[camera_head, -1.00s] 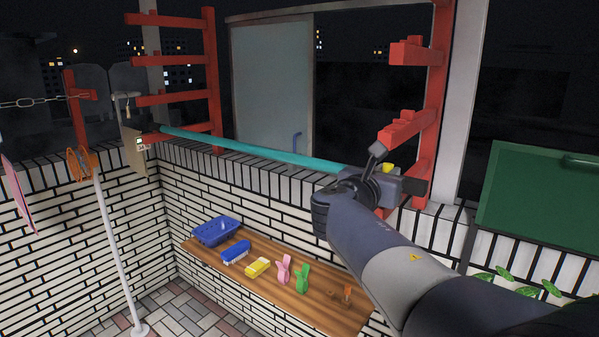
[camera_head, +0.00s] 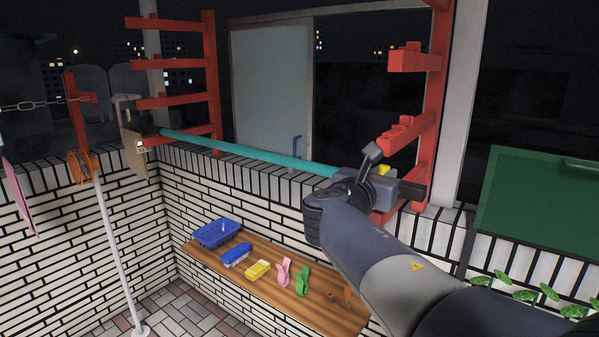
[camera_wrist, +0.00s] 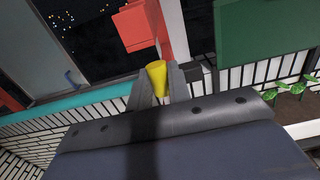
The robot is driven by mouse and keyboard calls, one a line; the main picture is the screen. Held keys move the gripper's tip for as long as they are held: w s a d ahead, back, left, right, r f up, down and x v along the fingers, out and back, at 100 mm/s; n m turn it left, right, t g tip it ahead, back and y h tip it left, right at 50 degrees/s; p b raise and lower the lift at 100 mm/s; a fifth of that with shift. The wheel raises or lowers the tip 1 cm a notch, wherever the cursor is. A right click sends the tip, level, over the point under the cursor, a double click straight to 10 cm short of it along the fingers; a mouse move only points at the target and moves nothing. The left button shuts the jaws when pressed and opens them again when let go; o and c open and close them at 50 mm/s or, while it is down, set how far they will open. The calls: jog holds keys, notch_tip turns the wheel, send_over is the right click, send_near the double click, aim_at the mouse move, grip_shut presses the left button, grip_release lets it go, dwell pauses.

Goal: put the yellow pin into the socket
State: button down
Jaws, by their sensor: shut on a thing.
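The yellow pin (camera_wrist: 157,76) stands between my gripper's two grey fingers in the wrist view, with its wide yellow top showing above them. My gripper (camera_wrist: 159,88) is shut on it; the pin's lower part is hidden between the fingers. In the head view my gripper (camera_head: 383,178) is at the right end of the teal pole (camera_head: 245,151), in front of the right red rack, and only a small yellow patch of the pin (camera_head: 384,169) shows. A dark block (camera_wrist: 197,78) lies just right of the fingers. I cannot make out the socket.
Red racks stand at left (camera_head: 176,102) and right (camera_head: 415,60), the right one close behind my gripper. A brick wall runs below the pole. A wooden shelf (camera_head: 325,302) holds a blue basket (camera_head: 217,233), brushes and pegs. A green board (camera_head: 535,205) is at right.

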jog(key=v, duration=0.7)
jog(key=shift+r, duration=0.15)
dwell(0.3)
